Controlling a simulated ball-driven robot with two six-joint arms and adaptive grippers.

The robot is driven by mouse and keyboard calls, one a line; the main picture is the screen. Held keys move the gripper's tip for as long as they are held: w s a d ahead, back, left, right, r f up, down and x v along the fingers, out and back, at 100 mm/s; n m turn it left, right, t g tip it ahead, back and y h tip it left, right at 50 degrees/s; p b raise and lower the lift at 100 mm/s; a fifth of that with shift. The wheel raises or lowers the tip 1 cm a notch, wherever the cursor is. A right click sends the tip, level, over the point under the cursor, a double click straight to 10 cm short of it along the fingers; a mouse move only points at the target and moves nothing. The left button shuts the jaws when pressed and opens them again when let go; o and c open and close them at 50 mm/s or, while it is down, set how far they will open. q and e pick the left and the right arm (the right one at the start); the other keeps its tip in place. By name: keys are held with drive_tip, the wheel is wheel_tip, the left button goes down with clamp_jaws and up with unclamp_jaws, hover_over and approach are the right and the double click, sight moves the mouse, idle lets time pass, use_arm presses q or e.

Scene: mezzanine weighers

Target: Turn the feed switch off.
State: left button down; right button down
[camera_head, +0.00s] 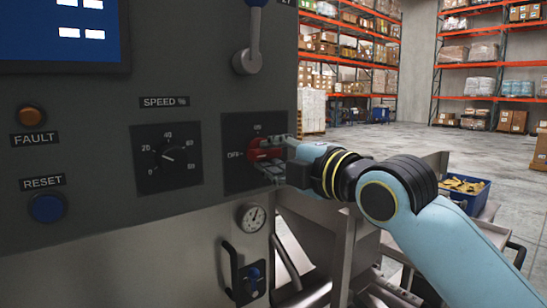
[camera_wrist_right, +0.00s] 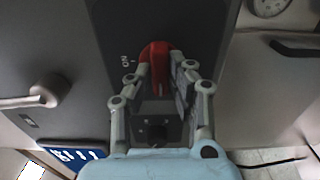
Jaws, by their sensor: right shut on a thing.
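The feed switch (camera_head: 258,149) is a red rotary knob on a black plate, marked OFF at its left and another label above. Its handle lies about level, towards the OFF mark. In the wrist view the red knob (camera_wrist_right: 156,70) stands between the fingers, with the ON label beside it. My right gripper (camera_head: 272,157) is shut on the knob's handle; its fingers (camera_wrist_right: 158,80) hide part of it. My left gripper is not in view.
Left of the switch is a speed dial (camera_head: 167,156), with the reset button (camera_head: 47,208) and fault lamp (camera_head: 31,117) further left. A lever (camera_head: 248,61) stands above and a gauge (camera_head: 251,217) below. A blue crate (camera_head: 468,196) is at the right.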

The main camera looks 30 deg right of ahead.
idle(0.3)
drive_tip(key=c, duration=1.2)
unclamp_jaws()
drive_tip(key=shift+c, duration=0.2)
drive_tip(key=s, duration=0.7)
drive_tip(key=shift+s+d, duration=0.2)
drive_tip(key=shift+d, duration=0.25)
